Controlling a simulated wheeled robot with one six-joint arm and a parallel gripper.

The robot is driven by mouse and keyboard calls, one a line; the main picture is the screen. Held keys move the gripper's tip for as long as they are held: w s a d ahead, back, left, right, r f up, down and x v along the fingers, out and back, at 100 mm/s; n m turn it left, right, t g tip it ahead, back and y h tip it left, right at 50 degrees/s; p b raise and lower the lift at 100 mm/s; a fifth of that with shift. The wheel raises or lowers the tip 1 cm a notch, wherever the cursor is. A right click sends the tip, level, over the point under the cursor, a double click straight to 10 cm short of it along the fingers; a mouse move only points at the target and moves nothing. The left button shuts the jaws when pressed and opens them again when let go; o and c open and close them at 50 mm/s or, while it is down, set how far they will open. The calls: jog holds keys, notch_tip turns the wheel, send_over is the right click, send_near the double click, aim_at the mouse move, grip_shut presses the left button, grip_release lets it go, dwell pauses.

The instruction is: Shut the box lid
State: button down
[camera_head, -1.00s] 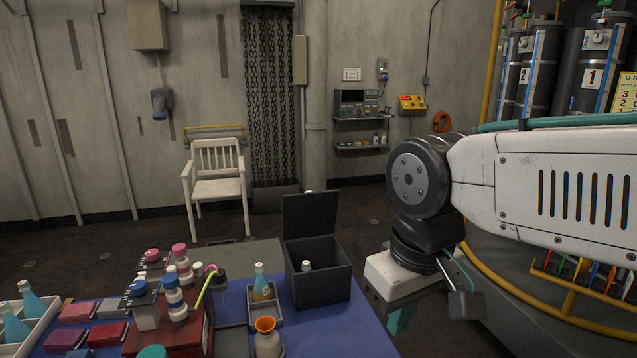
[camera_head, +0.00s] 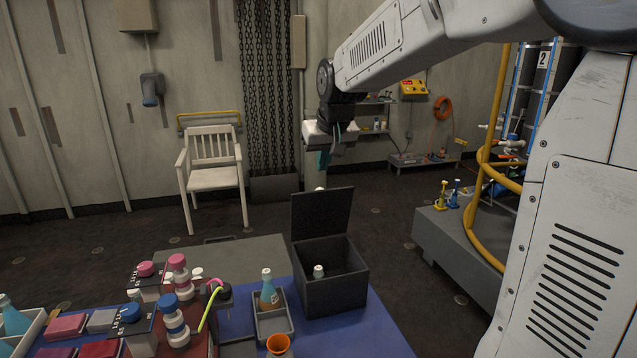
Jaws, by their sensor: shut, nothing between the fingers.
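A dark grey box (camera_head: 333,288) stands on the blue-topped table, near its far right corner. Its lid (camera_head: 321,212) is open and stands upright at the back edge, leaning slightly back. A small bottle with a white cap (camera_head: 319,272) shows inside the box. My gripper (camera_head: 323,160) is raised above and behind the open lid in the picture, pointing down and apart from it. It looks small and partly dark, and it holds nothing.
A tray with an orange-filled bottle (camera_head: 268,291) stands just left of the box. A white chair (camera_head: 213,170) stands behind. The air above the box is clear.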

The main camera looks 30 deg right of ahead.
jog(key=w+d+f+t, duration=0.15)
jog(key=w+d, duration=0.35)
jog(key=w, duration=0.6)
jog(key=shift+m+h, duration=0.3)
jog(key=shift+w+d+f, duration=0.1)
jog(key=shift+w+f, duration=0.2)
jog(key=shift+f, duration=1.35)
jog(key=shift+w+d+f, duration=0.1)
jog(key=shift+w+f, duration=0.2)
jog(key=shift+f, duration=1.3)
jog(key=shift+w+d+f, duration=0.1)
jog(key=shift+w+f, duration=0.2)
jog(key=shift+f, duration=1.35)
